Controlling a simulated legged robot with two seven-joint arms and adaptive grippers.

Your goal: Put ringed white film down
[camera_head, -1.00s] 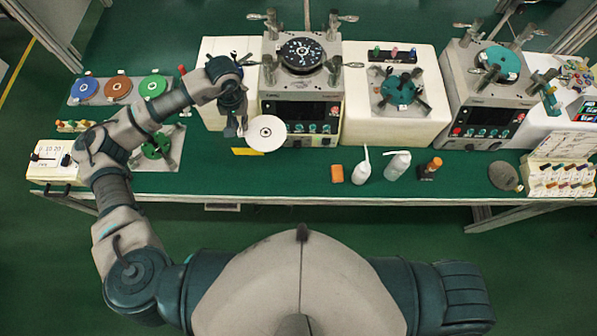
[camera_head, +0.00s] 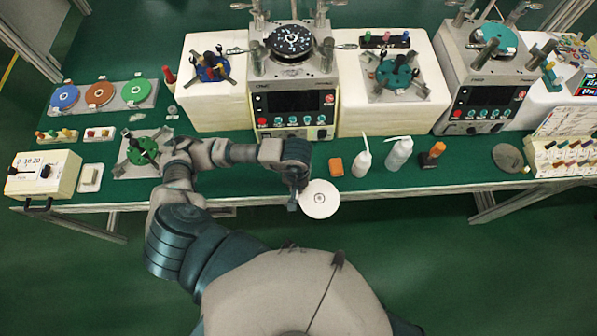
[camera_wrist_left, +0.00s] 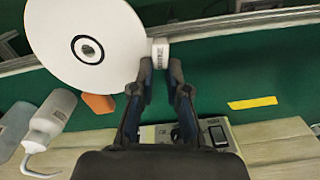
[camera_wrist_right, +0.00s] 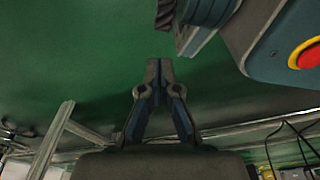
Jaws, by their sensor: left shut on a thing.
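The ringed white film (camera_head: 319,198) is a round white disc with a black ring at its centre. My left gripper (camera_head: 297,196) is shut on the small white tab at its edge. The film appears in front of the bench's front edge in the head view; its height is hard to tell. In the left wrist view the film (camera_wrist_left: 60,45) fills the upper left, with its tab between the fingertips (camera_wrist_left: 166,70). My right gripper (camera_wrist_right: 158,75) has its fingertips together, with nothing between them, over green floor. It is outside the head view.
An orange block (camera_head: 336,167), white bottles (camera_head: 398,154) and an orange-capped bottle (camera_head: 432,155) stand right of the film. Lapping machines (camera_head: 295,105) stand behind. A yellow strip (camera_wrist_left: 252,102) lies on the green bench top. A red button (camera_wrist_right: 305,53) is near the right gripper.

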